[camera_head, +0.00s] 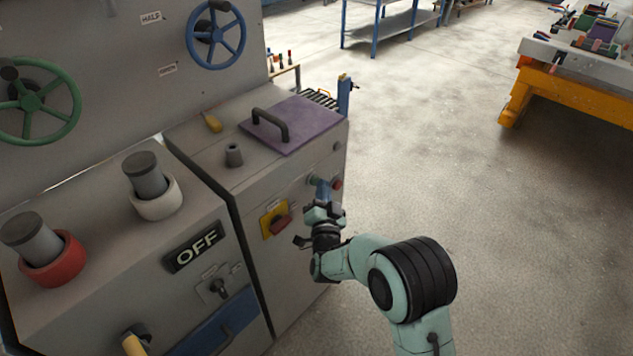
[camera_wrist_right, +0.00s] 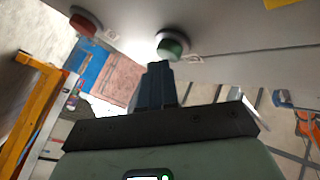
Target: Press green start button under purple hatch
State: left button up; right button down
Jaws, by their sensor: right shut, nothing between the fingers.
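The purple hatch (camera_head: 300,122) with a dark handle lies closed on top of the grey cabinet. On the cabinet's front face below it is the green button (camera_head: 313,180), with a red button (camera_head: 337,183) to its right. My right gripper (camera_head: 321,188) is at the green button, shut and empty, its blue fingers pointing at the panel. In the right wrist view the green button (camera_wrist_right: 173,45) in its pale ring sits just beyond the fingertips (camera_wrist_right: 158,68). I cannot tell whether they touch it. The red button (camera_wrist_right: 84,22) is to the left there. My left gripper is not in view.
A yellow plate with a red switch (camera_head: 277,222) is left of my right gripper. An OFF sign (camera_head: 196,248) is on the neighbouring cabinet. Green (camera_head: 33,103) and blue (camera_head: 215,35) handwheels are on the wall panel. Open floor lies right; an orange-framed table (camera_head: 570,90) stands farther off.

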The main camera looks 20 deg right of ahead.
jog(key=shift+w+a, duration=0.1)
jog(key=shift+w, duration=0.15)
dwell(0.5)
jog(key=shift+f, duration=0.1)
jog(key=shift+s+d+b, duration=0.3)
jog(key=shift+s, duration=0.5)
jog(key=s, duration=0.1)
jog(key=s+d, duration=0.1)
jog(key=s, duration=0.1)
jog(key=s+d, duration=0.1)
jog(key=shift+s+f, duration=0.1)
jog(key=shift+s, duration=0.2)
dwell(0.6)
